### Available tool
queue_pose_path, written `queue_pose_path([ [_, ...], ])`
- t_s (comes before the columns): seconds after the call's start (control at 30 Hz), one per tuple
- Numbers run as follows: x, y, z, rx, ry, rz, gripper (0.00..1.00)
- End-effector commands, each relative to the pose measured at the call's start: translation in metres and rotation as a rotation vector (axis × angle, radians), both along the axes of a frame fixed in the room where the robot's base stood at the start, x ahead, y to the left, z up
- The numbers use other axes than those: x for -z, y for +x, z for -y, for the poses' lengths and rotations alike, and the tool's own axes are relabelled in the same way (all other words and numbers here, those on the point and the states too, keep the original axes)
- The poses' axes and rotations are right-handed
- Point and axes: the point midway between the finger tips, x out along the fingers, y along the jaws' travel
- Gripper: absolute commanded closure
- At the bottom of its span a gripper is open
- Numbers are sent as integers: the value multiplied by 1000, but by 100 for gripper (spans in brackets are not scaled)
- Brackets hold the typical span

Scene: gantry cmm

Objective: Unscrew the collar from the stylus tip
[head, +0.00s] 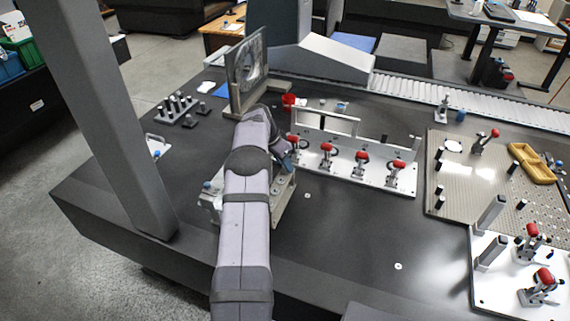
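My arm reaches up from the bottom of the head view and bends down at its far end. My gripper (287,164) is at the right side of the wrist, above a grey metal fixture (283,201). The arm covers most of the gripper and the middle of the fixture, so I cannot tell whether its fingers are open or shut. I cannot make out the stylus tip or the collar; they may be behind the arm or too small to see.
A white plate with red-handled toggle clamps (361,158) stands close to the right of my gripper. A framed clear panel (247,66) stands behind the wrist. Small dark posts (178,106) stand at left. A perforated plate (470,185) lies at right. The dark table's front centre is clear.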

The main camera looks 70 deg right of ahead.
Motion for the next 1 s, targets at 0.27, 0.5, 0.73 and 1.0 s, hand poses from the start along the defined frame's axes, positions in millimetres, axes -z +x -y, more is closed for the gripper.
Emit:
queue_pose_path([
  [0.27,2,-5,-2,-101,9,-7,90],
  [0.5,0,-5,-2,-345,11,-6,90],
  [0.73,2,-4,-2,-443,10,-6,90],
  [1.0,2,-3,-2,-450,9,-6,90],
])
